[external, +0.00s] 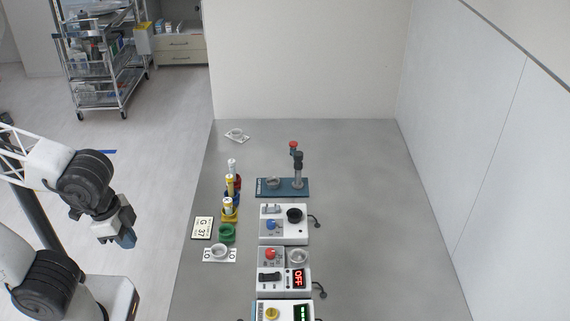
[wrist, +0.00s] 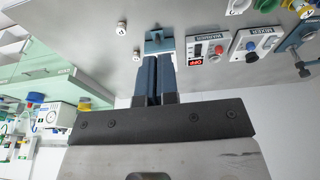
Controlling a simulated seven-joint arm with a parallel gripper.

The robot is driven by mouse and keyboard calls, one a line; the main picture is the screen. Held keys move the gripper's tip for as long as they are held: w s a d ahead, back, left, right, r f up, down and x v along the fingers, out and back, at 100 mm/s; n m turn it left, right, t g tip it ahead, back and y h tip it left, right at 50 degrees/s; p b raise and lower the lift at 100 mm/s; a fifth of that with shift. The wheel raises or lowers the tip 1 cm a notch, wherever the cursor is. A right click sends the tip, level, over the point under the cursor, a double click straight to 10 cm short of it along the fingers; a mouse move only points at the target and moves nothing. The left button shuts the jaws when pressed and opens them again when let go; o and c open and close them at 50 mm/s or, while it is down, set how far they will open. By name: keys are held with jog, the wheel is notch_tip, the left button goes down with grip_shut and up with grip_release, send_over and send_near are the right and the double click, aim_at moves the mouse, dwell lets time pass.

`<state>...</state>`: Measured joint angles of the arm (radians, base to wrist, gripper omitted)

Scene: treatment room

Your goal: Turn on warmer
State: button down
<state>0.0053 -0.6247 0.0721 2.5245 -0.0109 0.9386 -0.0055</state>
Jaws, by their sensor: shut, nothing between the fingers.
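The warmer (external: 283,287) is a white and grey box in the middle row of devices on the grey table in the external view. It carries a red knob (external: 270,254), a black switch (external: 269,277) and a red display (external: 298,278) reading OFF. In the wrist view the warmer (wrist: 208,37) is labelled WARMER, right of my fingers, with its OFF display (wrist: 195,62) lit. My gripper (external: 127,241) is shut and empty, left of the table and well apart from the warmer. Its blue fingers (wrist: 158,60) are together in the wrist view.
A white device with a blue knob (external: 271,225) stands behind the warmer; another with a yellow knob (external: 271,314) stands in front. Cups and a G 37 sign (external: 202,228) lie to the left. A blue stand (external: 298,182) is farther back. The table's right side is clear.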

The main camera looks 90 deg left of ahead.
jog(key=w+a+f+n, duration=0.1)
jog(key=w+a+n, duration=0.1)
jog(key=w+n, duration=0.45)
jog(key=w+a+f+n, duration=0.1)
jog(key=w+a+n, duration=0.15)
jog(key=w, duration=0.75)
jog(key=n+g, duration=0.1)
jog(key=n, duration=0.8)
send_over(277, 274)
jog(key=s, duration=0.2)
notch_tip(277, 274, down, 8)
jog(key=shift+s, duration=0.1)
jog(key=f, duration=0.4)
jog(key=w+f, duration=0.1)
jog(key=f, duration=0.4)
jog(key=w+f, duration=0.1)
jog(key=f, duration=0.3)
jog(key=shift+f, duration=0.35)
jog(key=shift+f, duration=0.1)
